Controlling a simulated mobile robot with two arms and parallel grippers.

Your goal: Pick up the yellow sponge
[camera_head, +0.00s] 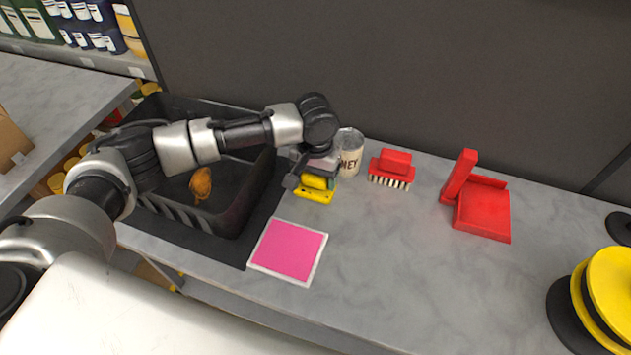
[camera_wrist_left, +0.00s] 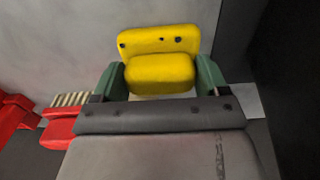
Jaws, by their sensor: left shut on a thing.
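The yellow sponge (camera_head: 313,195) is at the middle of the counter in the head view, right of the black basin. Its outer part has dark spots, and a raised yellow block sits against it. In the left wrist view the sponge (camera_wrist_left: 158,42) shows both parts, with the block between green fingers. My left gripper (camera_head: 316,178) reaches down over it from the left and is shut on the raised block (camera_wrist_left: 160,75). The gripper body hides part of the sponge. I cannot tell whether the sponge touches the counter. My right gripper is not in view.
A can (camera_head: 349,152) stands close behind the gripper. A red brush (camera_head: 392,168) and a red dustpan (camera_head: 483,207) lie to the right. A black basin (camera_head: 240,205) holds an orange thing (camera_head: 201,184). A pink cloth (camera_head: 288,251) lies in front. The counter right of it is clear.

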